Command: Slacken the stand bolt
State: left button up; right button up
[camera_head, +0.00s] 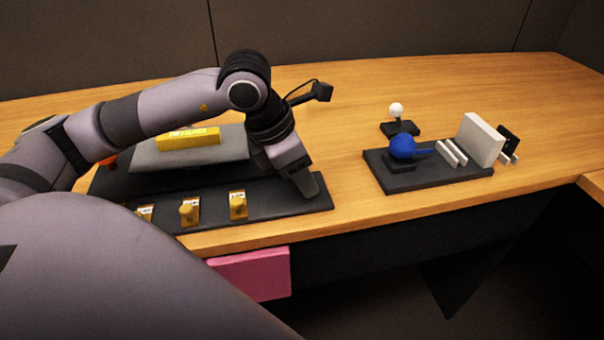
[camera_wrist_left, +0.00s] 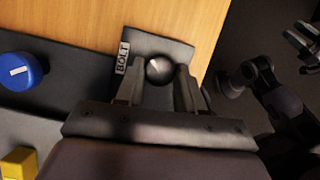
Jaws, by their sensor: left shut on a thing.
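My left gripper (camera_head: 306,188) points down at the right end of the dark panel (camera_head: 270,205), and the bolt is hidden behind it in the head view. In the left wrist view, the stand bolt (camera_wrist_left: 159,69) is a round dark knob with a light mark on top. A white label reading BOLT (camera_wrist_left: 122,57) lies beside it. The fingers of my left gripper (camera_wrist_left: 158,84) are on either side of the knob and shut on it. My right arm seems to show at the right of the wrist view, but its jaw state is unclear.
A yellow block (camera_head: 190,138) lies on the grey plate (camera_head: 150,155) behind. A pink box (camera_head: 252,274) shows below the table edge.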

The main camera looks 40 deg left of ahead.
pick_arm(q)
jog(key=o, duration=1)
jog(key=shift+o, duration=0.2)
jog(key=v, duration=0.7)
jog(key=shift+p, duration=0.35)
jog(key=shift+r, duration=0.1)
